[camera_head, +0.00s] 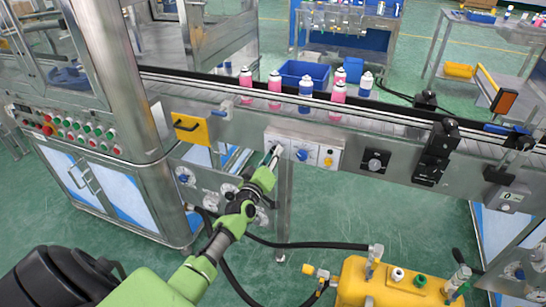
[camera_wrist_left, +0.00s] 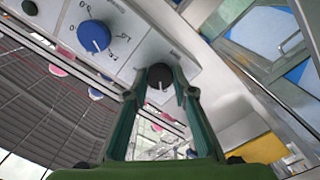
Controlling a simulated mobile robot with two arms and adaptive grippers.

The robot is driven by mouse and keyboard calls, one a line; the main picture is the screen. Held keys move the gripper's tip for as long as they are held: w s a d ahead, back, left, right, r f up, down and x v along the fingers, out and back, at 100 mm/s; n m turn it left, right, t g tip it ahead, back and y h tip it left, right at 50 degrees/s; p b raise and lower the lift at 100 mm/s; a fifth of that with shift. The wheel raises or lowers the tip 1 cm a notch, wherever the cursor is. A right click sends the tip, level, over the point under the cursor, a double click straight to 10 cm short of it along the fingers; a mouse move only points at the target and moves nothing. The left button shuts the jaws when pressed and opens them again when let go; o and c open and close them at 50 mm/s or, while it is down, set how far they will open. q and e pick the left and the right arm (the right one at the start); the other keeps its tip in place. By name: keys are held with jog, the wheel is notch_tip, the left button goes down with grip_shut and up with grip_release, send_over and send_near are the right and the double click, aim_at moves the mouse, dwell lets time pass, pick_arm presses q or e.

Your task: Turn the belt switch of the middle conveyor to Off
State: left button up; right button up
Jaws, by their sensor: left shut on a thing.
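The white control panel (camera_head: 304,143) sits on the front of the middle conveyor (camera_head: 225,112). In the left wrist view, a small black rotary knob (camera_wrist_left: 160,77) with a pale pointer mark is on this panel. My left gripper (camera_head: 273,157) reaches up to the panel's left end. Its two fingers stand on either side of the black knob and are closed on it. In the head view the gripper largely hides this knob, and its label is too blurred to read. My right gripper is not in view.
A blue dial (camera_head: 301,155) sits right of the gripped knob; it also shows in the left wrist view (camera_wrist_left: 94,36). A yellow plate with a black handle (camera_head: 188,126) is to the left. Pink and blue cans stand along the belt. A yellow tank (camera_head: 390,287) stands below.

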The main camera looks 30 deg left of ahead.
pick_arm(q)
jog(key=shift+f+n, duration=0.1)
jog(key=shift+n, duration=0.6)
jog(key=o, duration=1.1)
jog(key=shift+s, duration=0.1)
jog(key=v, duration=1.1)
jog(key=shift+s, duration=0.4)
jog(key=shift+d+f, duration=0.1)
